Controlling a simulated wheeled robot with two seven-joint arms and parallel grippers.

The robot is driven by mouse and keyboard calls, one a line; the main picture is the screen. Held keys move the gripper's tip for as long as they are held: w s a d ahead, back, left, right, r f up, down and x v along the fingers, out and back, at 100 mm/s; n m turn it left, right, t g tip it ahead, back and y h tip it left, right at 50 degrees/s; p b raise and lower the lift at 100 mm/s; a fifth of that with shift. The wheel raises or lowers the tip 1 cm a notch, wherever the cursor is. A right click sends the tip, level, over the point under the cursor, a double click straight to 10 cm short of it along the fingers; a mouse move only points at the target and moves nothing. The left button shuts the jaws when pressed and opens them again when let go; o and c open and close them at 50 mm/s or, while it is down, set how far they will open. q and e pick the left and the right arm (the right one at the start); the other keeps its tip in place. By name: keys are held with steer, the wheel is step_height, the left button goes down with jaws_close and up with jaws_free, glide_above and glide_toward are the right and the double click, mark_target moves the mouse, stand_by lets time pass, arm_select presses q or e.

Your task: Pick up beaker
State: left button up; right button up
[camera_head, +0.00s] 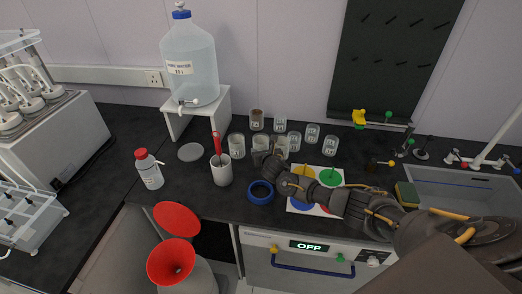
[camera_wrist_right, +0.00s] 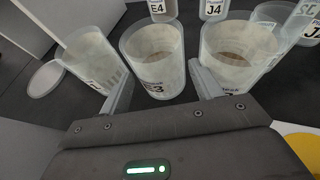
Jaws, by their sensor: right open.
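Several clear labelled beakers stand on the black bench in the head view. In the right wrist view, a beaker marked E3 (camera_wrist_right: 153,62) with pale contents is straight ahead and upright. My right gripper (camera_wrist_right: 158,84) is open, one finger on each side of the near part of this beaker; I cannot tell whether they touch it. A second beaker (camera_wrist_right: 92,60) is left of the left finger, and a third (camera_wrist_right: 238,55) stands close beyond the right finger. In the head view my right gripper (camera_head: 266,157) partly hides the beakers there. My left gripper is not in view.
A white cup with a red tool (camera_head: 222,172), a blue tape ring (camera_head: 260,192) and a colored-dot sheet (camera_head: 300,205) are near my right arm. A water carboy (camera_head: 190,62) sits on a white stand behind. A sink (camera_head: 465,190) is at right.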

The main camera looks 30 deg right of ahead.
steer(key=shift+x, duration=1.25)
steer(key=c, duration=0.7)
steer(key=shift+c, duration=0.2)
steer(key=shift+r, duration=0.1)
steer(key=shift+r+b, duration=0.5)
steer(key=shift+r, duration=0.25)
steer(key=s+a+r+b, duration=0.5)
steer(key=s+a+r, duration=0.3)
steer(key=a+r, duration=0.3)
steer(key=shift+a+r, duration=0.2)
steer(key=shift+a, duration=0.15)
steer(key=shift+r, duration=0.1)
